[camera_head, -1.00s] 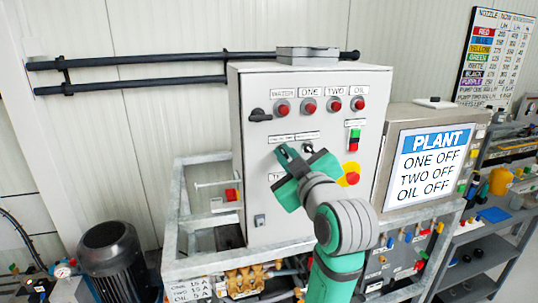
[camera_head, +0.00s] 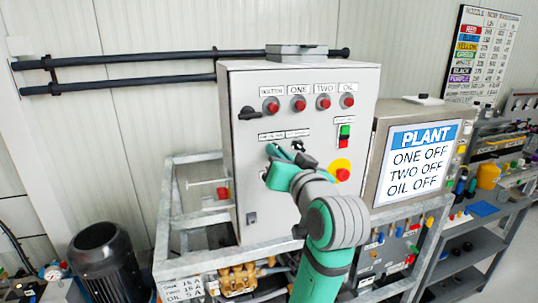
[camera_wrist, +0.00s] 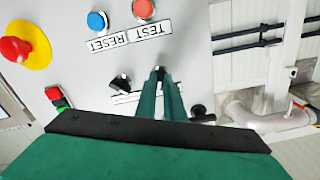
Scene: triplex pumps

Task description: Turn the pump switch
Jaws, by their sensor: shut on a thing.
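The grey control cabinet (camera_head: 240,185) fills the middle of the head view. Two small selector switches sit under two small labels on its front. The right switch (camera_head: 299,146) is black and free; it also shows in the wrist view (camera_wrist: 120,82), left of my fingers. My gripper (camera_head: 273,152) is at the left switch, which it mostly hides. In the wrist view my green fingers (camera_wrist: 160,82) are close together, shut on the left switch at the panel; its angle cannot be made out. The PLANT display (camera_head: 420,160) reads ONE OFF, TWO OFF, OIL OFF.
A red stop button on a yellow disc (camera_head: 341,170) is right of my gripper. A green and red button pair (camera_head: 344,136) is above it. A black rotary handle (camera_head: 249,113) is at upper left. A galvanized frame (camera_head: 170,205) surrounds the cabinet.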

